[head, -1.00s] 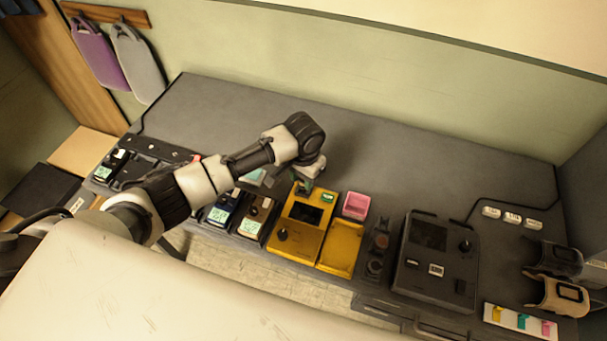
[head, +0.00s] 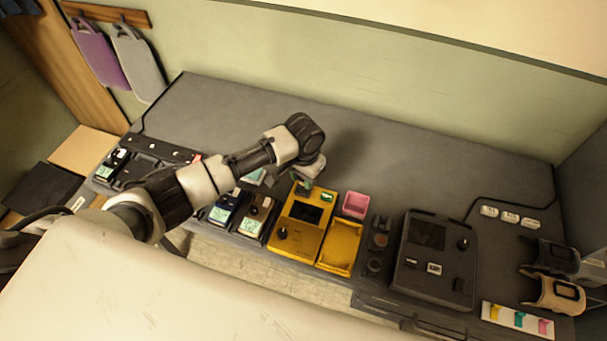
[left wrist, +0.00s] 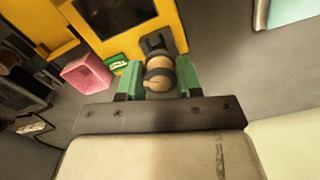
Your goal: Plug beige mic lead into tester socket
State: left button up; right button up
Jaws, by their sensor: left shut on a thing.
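The yellow tester (head: 290,236) stands at the front edge of the grey bench, with a dark screen and a knob. In the left wrist view the tester (left wrist: 153,42) fills the top, and a dark socket block (left wrist: 157,42) shows at its edge. My left gripper (head: 305,183) is at the tester's back edge. In the left wrist view its green fingers (left wrist: 160,82) are shut on the beige mic lead's plug (left wrist: 158,68), which has a dark band. The plug lines up with the socket block and appears to meet it; how deep it sits is hidden. My right gripper is not in view.
A yellow tray (head: 340,247) and a pink box (head: 355,204) are right of the tester. A dark device (head: 435,258) stands further right. Several small meters, one blue (head: 223,209), line the front edge to the left. The back of the bench is clear.

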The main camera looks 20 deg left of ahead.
pick_arm(q)
jog(key=shift+f+b, duration=0.45)
jog(key=shift+f, duration=0.6)
dwell(0.5)
jog(key=o, duration=1)
jog(key=shift+o, duration=0.2)
jog(key=shift+r, duration=0.1)
notch_tip(320, 180, up, 11)
jog(key=shift+f+b, duration=0.15)
jog(key=shift+b, duration=0.35)
